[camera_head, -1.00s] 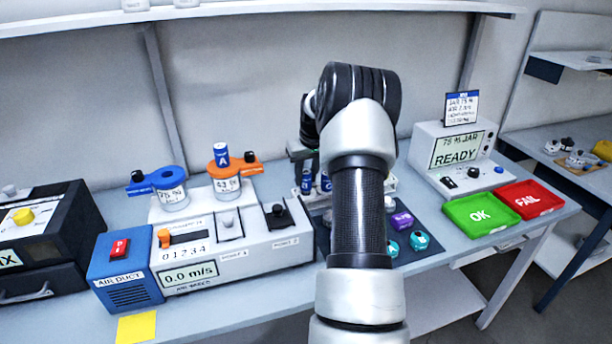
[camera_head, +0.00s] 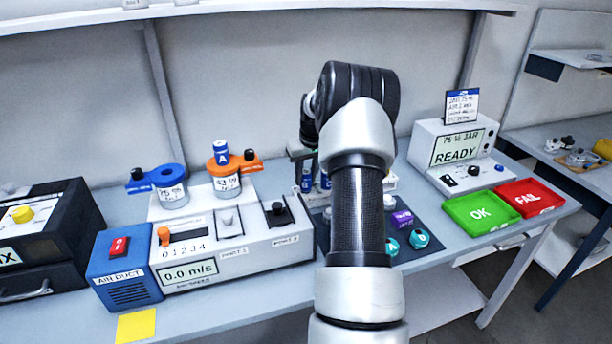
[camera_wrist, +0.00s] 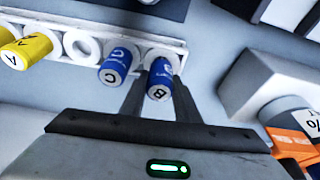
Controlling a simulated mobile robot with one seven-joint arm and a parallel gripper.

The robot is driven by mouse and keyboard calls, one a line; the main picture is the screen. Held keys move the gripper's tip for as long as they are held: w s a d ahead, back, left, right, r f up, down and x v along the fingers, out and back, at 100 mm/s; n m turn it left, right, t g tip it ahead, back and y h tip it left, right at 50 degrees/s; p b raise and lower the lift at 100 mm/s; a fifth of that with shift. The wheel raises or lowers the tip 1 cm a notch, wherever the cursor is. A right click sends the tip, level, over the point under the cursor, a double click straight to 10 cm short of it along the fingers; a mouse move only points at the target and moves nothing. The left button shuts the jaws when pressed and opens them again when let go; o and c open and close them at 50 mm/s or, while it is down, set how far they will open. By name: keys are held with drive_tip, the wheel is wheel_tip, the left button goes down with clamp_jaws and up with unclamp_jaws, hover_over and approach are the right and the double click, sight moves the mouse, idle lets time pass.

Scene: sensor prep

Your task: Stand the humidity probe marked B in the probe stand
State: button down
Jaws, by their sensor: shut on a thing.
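The humidity probe marked B (camera_wrist: 159,80) is a blue cylinder between the two dark fingers of my gripper (camera_wrist: 160,95), which is shut on it. The probe is at the end position of the white probe stand (camera_wrist: 88,47) in the wrist view; I cannot tell whether it is fully seated. A blue probe marked C (camera_wrist: 115,66) stands beside it. An empty ring (camera_wrist: 80,46) and yellow probes, one marked A (camera_wrist: 28,50), follow along the stand. In the head view my arm hides much of the stand (camera_head: 392,184).
A blue probe marked A (camera_head: 221,152) stands in the orange-collared jar (camera_head: 226,178). A blue-collared jar (camera_head: 170,185) is left of it. The air-speed box (camera_head: 230,245) is in front. Green OK (camera_head: 480,213) and red FAIL (camera_head: 530,198) trays lie right of my arm.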

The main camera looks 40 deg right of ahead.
drive_tip(key=shift+f+b, duration=0.3)
drive_tip(key=shift+f, duration=0.25)
idle(0.7)
drive_tip(key=c, duration=1)
unclamp_jaws()
drive_tip(key=shift+r+p, duration=2.55)
drive_tip(key=shift+r, duration=1.55)
